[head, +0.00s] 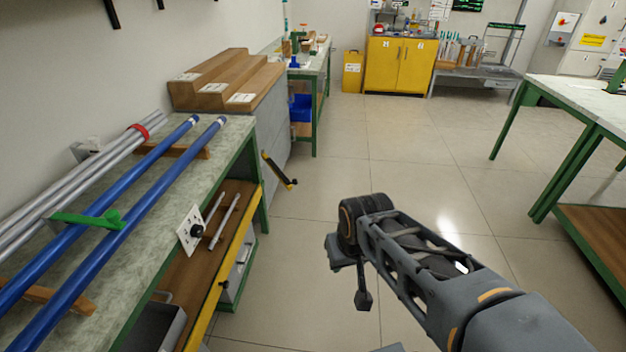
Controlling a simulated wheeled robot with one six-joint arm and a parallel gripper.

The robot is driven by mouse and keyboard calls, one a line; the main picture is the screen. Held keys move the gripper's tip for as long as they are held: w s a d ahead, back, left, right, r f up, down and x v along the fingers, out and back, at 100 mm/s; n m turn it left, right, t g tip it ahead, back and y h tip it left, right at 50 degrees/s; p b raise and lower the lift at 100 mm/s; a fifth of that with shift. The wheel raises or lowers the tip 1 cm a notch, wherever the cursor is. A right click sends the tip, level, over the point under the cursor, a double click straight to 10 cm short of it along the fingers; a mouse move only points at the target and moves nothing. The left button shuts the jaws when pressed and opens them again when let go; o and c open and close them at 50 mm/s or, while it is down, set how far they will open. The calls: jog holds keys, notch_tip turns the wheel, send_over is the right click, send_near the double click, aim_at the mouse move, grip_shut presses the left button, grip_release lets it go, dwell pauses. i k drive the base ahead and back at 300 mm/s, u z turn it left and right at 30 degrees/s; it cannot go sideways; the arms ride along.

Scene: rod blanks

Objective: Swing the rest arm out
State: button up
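My gripper (352,277) is at the end of my arm in the middle of the view, over open floor, to the right of and nearer than the bar. It is apart from the bar and the bench.
The left bench (222,139) holds blue rods (122,223), grey rods (75,180) and a green clamp-like piece (88,219). A white plate with a black knob (191,229) is at its front. Stepped wooden blocks (228,78) stand beyond. Green-legged tables stand right. The floor between is clear.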

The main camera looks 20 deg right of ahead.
aim_at(271, 163)
jog(key=z, duration=0.65)
jog(key=i, duration=1.25)
jog(key=u, duration=0.75)
jog(key=i, duration=0.3)
jog(key=u, duration=0.35)
